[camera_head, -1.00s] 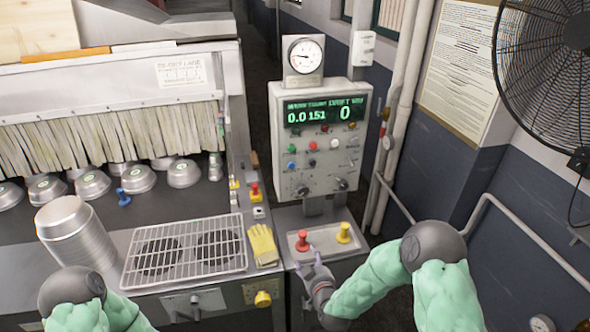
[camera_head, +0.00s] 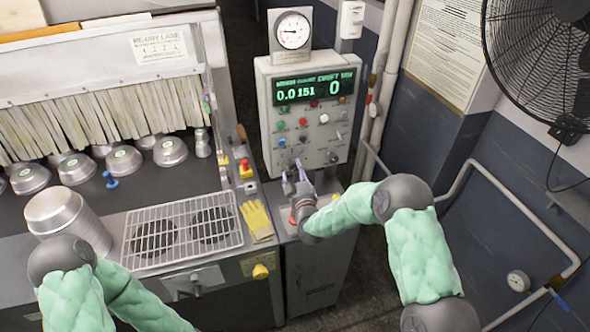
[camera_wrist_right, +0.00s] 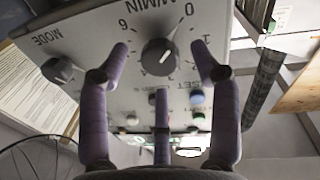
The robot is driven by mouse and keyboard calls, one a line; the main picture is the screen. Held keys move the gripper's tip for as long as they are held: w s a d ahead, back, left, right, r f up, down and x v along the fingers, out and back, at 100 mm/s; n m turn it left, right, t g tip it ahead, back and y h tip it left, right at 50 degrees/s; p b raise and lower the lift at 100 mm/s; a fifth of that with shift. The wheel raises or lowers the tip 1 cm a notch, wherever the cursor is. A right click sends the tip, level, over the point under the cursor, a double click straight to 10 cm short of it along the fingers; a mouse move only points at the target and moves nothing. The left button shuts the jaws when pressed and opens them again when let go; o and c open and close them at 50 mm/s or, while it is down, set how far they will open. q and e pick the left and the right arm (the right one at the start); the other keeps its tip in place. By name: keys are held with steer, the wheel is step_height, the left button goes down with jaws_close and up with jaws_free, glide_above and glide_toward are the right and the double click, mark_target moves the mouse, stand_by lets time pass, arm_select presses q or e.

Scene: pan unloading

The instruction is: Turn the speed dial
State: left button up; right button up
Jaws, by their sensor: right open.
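A black dial (camera_wrist_right: 159,57) with a white pointer line and a numbered scale, partly lettered "MMIN", sits on the grey control panel (camera_wrist_right: 108,30) in the right wrist view. It lies between the fingers of my open right gripper (camera_wrist_right: 165,65), which appear to be apart from it. In the head view my right gripper (camera_head: 294,180) is raised in front of the lower left of the panel (camera_head: 345,115), and its fingers partly hide the dial there. A second knob, marked MODE (camera_wrist_right: 62,70), sits left of the dial in the wrist view. My left gripper is out of the head view.
Coloured buttons lie near the dial on the panel, with a gauge (camera_head: 293,30) above. A wire rack (camera_head: 180,228), yellow gloves (camera_head: 257,220) and stacked pans (camera_head: 62,217) are on the counter at left. A wall fan (camera_head: 545,55) is at upper right.

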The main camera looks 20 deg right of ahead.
steer(key=shift+w, duration=1)
steer(key=c, duration=1.1)
steer(key=shift+c, duration=0.2)
steer(key=shift+f, duration=0.1)
